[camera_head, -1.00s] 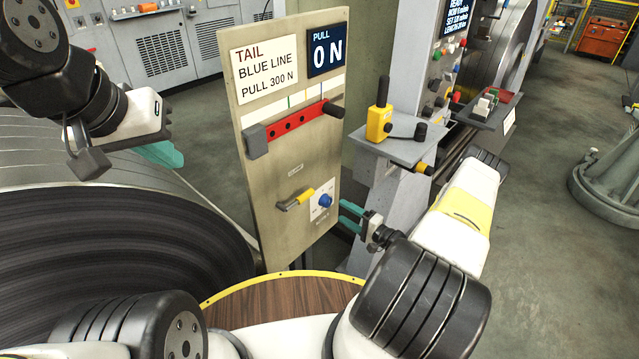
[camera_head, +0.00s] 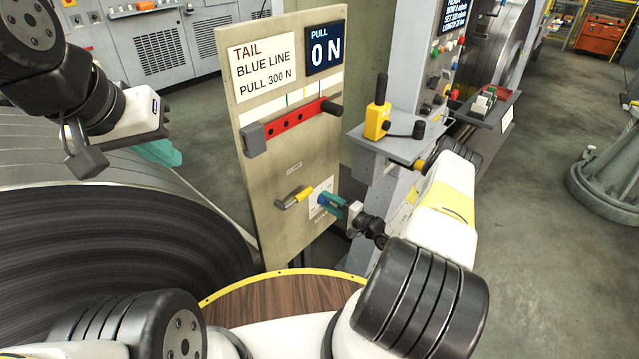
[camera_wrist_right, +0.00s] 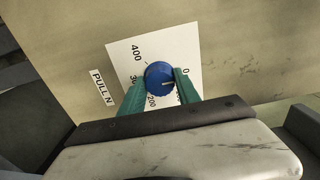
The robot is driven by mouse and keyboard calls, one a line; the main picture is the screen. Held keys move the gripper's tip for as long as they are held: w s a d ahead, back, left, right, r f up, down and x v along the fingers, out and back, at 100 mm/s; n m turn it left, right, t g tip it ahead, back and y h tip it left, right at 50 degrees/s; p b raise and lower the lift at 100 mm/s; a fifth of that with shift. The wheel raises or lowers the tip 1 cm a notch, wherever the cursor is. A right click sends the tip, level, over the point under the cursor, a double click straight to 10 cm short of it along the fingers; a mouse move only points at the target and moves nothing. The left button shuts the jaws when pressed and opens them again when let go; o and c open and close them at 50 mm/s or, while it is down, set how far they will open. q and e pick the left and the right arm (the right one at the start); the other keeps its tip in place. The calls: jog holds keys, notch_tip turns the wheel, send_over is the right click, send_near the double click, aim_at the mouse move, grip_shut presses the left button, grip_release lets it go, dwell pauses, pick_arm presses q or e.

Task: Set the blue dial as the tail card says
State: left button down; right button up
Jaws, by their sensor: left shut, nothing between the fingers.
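The blue dial (camera_wrist_right: 160,79) sits on a white scale plate (camera_wrist_right: 120,58) on the beige panel. In the right wrist view its white mark points right, toward the low end near 0; the 100 is hidden. My right gripper (camera_head: 328,203) is at the dial; its teal fingers (camera_wrist_right: 161,82) lie on either side of it, and I cannot tell whether they press on it. The tail card (camera_head: 264,66) reads TAIL, BLUE LINE, PULL 300 N. The display (camera_head: 326,47) reads PULL 0 N. My left gripper (camera_head: 160,153) is shut and empty, left of the panel.
A red bar (camera_head: 290,124) with dark ends crosses the panel under colored lines. A yellow-gripped lever (camera_head: 300,196) sits just left of the dial. A shelf (camera_head: 390,147) with a yellow device (camera_head: 377,124) stands right of the panel. A big coil (camera_head: 110,230) fills the left.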

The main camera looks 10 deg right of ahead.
grip_shut()
